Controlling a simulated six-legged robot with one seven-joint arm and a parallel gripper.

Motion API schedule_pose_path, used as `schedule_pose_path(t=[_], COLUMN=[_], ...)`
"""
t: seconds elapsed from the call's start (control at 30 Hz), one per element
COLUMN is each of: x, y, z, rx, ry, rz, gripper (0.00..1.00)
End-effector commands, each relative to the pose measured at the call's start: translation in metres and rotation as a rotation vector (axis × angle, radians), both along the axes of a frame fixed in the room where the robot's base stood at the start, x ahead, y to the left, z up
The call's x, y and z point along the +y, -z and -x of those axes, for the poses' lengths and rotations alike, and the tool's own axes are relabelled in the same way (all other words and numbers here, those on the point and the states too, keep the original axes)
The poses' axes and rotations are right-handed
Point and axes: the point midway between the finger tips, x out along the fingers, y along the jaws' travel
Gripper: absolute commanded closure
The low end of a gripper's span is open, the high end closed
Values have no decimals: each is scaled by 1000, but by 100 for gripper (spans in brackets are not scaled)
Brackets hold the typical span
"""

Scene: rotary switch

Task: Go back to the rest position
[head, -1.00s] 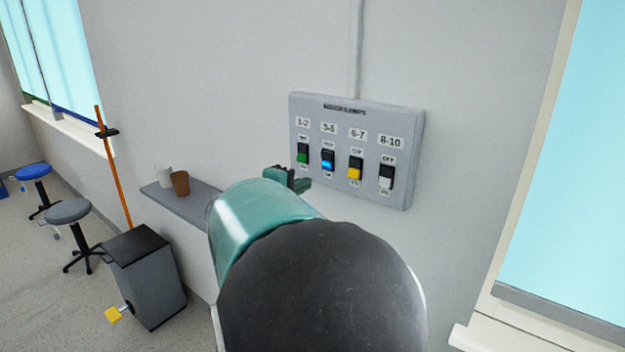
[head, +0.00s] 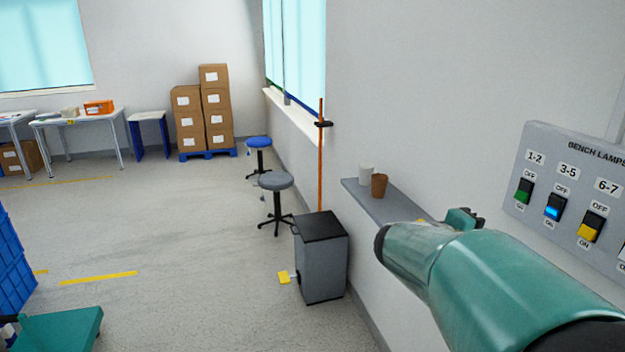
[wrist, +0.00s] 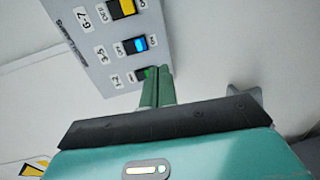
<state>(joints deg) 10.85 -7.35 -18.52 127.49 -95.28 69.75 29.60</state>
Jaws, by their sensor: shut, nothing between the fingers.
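The grey bench lamps panel (head: 549,181) is on the wall at the right edge of the head view, partly cut off. Its green switch (head: 524,190) is under 1-2, its blue switch (head: 554,207) is lit under 3-5, and its yellow switch (head: 591,227) is under 6-7. My gripper (head: 462,218) is to the left of the panel in the head view, past my teal arm. In the wrist view its two green fingers (wrist: 157,84) are together with nothing between them. Their tips overlap the green switch (wrist: 147,73) in that picture; contact cannot be told.
A wall shelf (head: 385,205) with a white cup (head: 366,174) and a brown cup (head: 379,186) is beside my arm. Open floor (head: 190,240) lies to the left.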

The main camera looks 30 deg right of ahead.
Motion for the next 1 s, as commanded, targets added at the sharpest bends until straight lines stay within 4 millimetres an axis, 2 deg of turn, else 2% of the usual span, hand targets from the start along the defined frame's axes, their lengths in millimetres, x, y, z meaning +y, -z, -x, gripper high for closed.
schedule_pose_path(t=[0.2, 0.27, 0.37, 0.57, 0.7, 0.9, 1.0], x=[7, 17, 46, 131, 200, 302, 343], y=[4, 11, 28, 68, 87, 97, 96], z=[1, 3, 5, 4, 2, 2, 5], rx=[-19, -39, -95, -222, -305, -420, -467], ry=[-2, -5, -23, -109, -198, -351, -419], rz=[-38, -89, -226, -574, -810, -1125, -1249], gripper=[100, 100, 100, 100, 100, 100, 100])
